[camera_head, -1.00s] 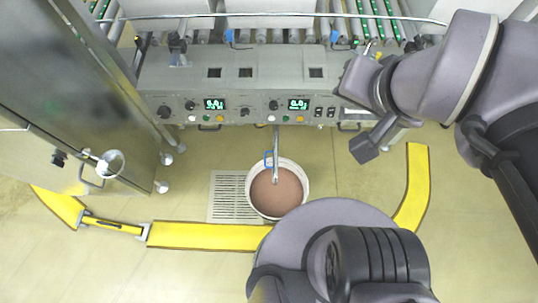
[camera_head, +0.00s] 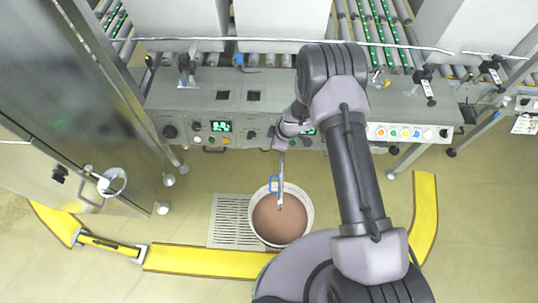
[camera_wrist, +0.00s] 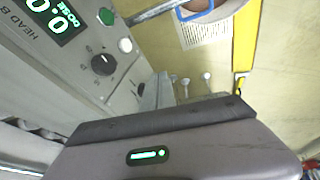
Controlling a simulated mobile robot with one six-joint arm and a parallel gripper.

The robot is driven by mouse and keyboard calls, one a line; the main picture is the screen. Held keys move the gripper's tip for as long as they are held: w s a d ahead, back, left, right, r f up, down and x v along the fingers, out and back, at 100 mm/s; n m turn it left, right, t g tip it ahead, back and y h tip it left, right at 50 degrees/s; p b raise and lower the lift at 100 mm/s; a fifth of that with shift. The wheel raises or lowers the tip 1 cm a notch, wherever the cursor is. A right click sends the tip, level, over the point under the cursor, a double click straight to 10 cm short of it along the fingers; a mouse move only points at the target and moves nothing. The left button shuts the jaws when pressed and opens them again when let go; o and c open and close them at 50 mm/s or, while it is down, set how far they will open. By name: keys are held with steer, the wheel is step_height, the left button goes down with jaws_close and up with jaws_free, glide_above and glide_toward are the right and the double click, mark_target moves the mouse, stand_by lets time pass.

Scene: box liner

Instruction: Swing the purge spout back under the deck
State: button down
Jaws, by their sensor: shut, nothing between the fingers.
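The purge spout (camera_head: 281,170) is a thin metal pipe sticking out from under the front of the deck (camera_head: 185,100). Its end is over a white bucket (camera_head: 309,226) of brown liquid. My gripper (camera_head: 278,147) is by the deck's front panel, near the spout's deck end and apart from the blue handle. In the wrist view its fingers (camera_wrist: 156,90) are shut and empty, close to the panel's knobs.
A floor grate (camera_head: 230,222) lies left of the bucket, and a yellow floor barrier (camera_head: 200,260) curves around the front. A steel cabinet (camera_head: 60,110) stands at left. The panel carries knobs and a green display (camera_head: 220,126).

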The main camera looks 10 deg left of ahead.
steer(key=s+a+f+n+g+b, duration=0.1)
steer(key=s+a+f+b, duration=0.25)
steer(key=f, duration=0.55)
steer(key=s+a+f+n+g+b, duration=0.1)
steer(key=s+a+f+g+b, duration=0.1)
steer(key=s+f, duration=0.5)
steer(key=shift+t, duration=0.3)
steer(key=shift+w+d+f, duration=0.4)
steer(key=shift+w+d, duration=0.05)
steer(key=shift+d, duration=0.3)
steer(key=shift+w+d+f, duration=0.45)
steer(key=shift+w+d, duration=0.05)
steer(key=shift+d, duration=0.25)
steer(key=shift+w+d+f, duration=0.4)
steer(key=shift+w+d, duration=0.05)
steer(key=shift+d, duration=0.3)
